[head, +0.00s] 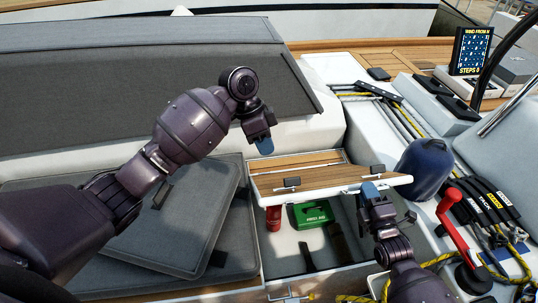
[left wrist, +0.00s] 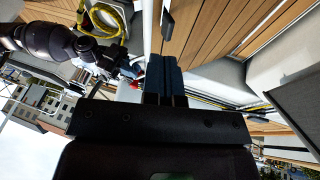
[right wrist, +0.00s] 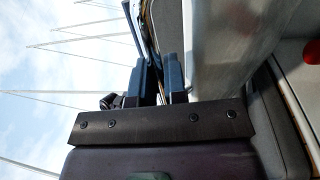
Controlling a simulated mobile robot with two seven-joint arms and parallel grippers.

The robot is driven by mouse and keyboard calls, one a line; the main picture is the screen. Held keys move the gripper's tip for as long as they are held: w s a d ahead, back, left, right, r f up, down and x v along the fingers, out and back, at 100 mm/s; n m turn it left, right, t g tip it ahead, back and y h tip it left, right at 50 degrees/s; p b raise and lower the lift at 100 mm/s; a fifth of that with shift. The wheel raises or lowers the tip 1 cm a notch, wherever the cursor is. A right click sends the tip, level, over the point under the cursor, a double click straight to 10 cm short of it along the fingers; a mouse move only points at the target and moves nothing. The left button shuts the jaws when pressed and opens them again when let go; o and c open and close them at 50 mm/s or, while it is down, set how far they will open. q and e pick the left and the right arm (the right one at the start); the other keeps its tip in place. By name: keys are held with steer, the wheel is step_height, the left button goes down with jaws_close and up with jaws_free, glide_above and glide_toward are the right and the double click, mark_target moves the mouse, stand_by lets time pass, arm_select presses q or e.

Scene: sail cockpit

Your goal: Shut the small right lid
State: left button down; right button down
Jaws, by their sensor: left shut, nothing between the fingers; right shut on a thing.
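The small right lid (head: 318,176) is a teak-slatted panel with a white edge. It stands part-way open, tilted over its locker (head: 290,245). My right gripper (head: 371,188) is shut on the lid's front edge near its right end; the right wrist view shows its fingers (right wrist: 160,80) close against a pale panel, with the grip itself partly hidden. My left gripper (head: 263,143) is shut and empty above the lid's back left corner. In the left wrist view its closed fingers (left wrist: 165,80) show beside teak slats (left wrist: 215,30).
Inside the locker are a red cylinder (head: 273,217) and a green box (head: 312,214). A navy fender (head: 424,168) stands close to the lid's right end. A red winch handle (head: 452,220) and yellow rope lie further right. Grey cushions (head: 185,220) lie left.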

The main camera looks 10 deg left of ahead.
mark_target(282, 195)
arm_select(q)
steer(key=x, duration=0.3)
steer(key=s+x, duration=0.1)
steer(key=x, duration=0.6)
steer(key=shift+s+f, duration=0.25)
arm_select(e)
steer(key=shift+f, duration=0.15)
arm_select(q)
steer(key=shift+s+d+f, duration=0.2)
steer(key=shift+s+f, duration=0.2)
steer(key=shift+f, duration=0.05)
